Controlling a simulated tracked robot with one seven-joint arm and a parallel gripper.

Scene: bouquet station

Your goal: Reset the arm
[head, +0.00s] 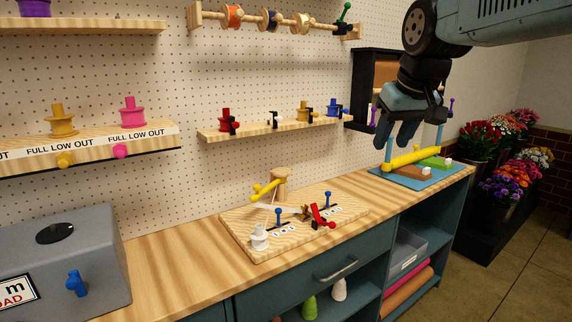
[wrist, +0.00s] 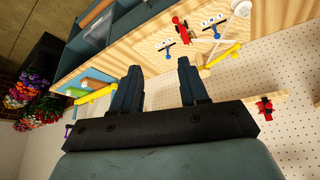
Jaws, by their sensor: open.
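My gripper (head: 397,130) hangs in the air at the upper right of the head view, fingers pointing down. It is above the back of the wooden counter (head: 170,262), near the blue mat (head: 432,181) with a yellow bar. In the wrist view my gripper (wrist: 158,85) shows two dark fingers spread apart with nothing between them. The arm comes in from the top right of the head view.
A wooden board (head: 250,243) with red, blue, yellow and white fittings lies mid-counter. A grey box (head: 60,265) stands at the left. Shelves with coloured knobs line the pegboard. Flowers (head: 510,180) stand at the right.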

